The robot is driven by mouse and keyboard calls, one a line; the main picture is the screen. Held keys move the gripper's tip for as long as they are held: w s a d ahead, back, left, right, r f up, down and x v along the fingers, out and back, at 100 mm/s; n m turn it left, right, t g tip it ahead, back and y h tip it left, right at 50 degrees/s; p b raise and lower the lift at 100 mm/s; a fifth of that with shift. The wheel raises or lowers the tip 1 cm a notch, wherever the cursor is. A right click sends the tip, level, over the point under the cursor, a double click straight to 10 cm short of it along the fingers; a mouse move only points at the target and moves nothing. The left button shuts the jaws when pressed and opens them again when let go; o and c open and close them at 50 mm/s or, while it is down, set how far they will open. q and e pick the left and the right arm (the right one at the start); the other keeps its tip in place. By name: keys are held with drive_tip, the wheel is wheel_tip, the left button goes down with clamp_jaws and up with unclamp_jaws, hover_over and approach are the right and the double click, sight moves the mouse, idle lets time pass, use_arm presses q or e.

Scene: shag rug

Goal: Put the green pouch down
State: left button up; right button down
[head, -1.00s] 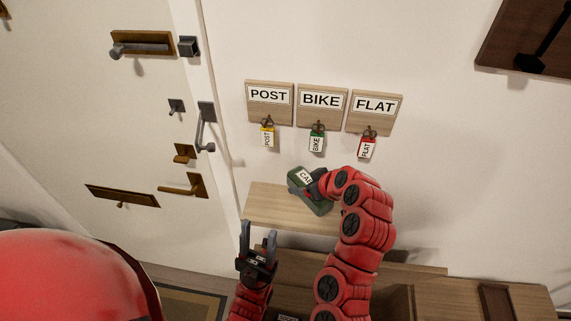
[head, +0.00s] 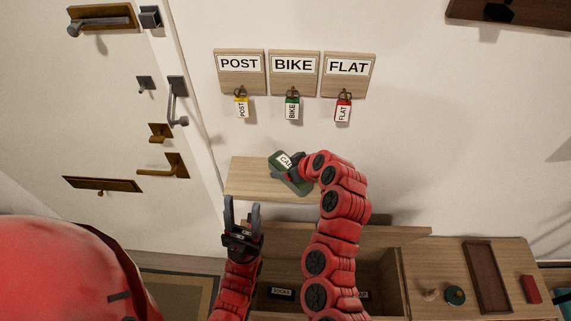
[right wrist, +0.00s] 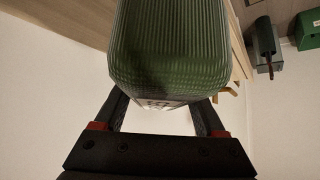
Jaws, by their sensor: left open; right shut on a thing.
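The green pouch (head: 278,161), with a white label reading "CA" and partly covered, is in my right gripper (head: 292,170) at the wooden wall shelf (head: 250,181). It is tilted. I cannot tell whether it touches the shelf. In the right wrist view the pouch (right wrist: 168,45) fills the upper middle, between the two fingers of my right gripper (right wrist: 163,108), which is shut on it. My left gripper (head: 242,205) is open and empty, fingers up, in front of the shelf's lower left edge.
Key tags hang under POST (head: 239,74), BIKE (head: 293,75) and FLAT (head: 348,76) plaques above the shelf. Below is an open wooden compartment (head: 384,277) with labelled items. A brown tray (head: 487,277) and small objects stand right. The shelf's left part is bare.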

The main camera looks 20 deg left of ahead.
drive_tip(key=shift+w+a, duration=0.1)
drive_tip(key=shift+f, duration=0.1)
drive_tip(key=shift+f, duration=0.2)
unclamp_jaws()
drive_tip(key=shift+r, duration=0.1)
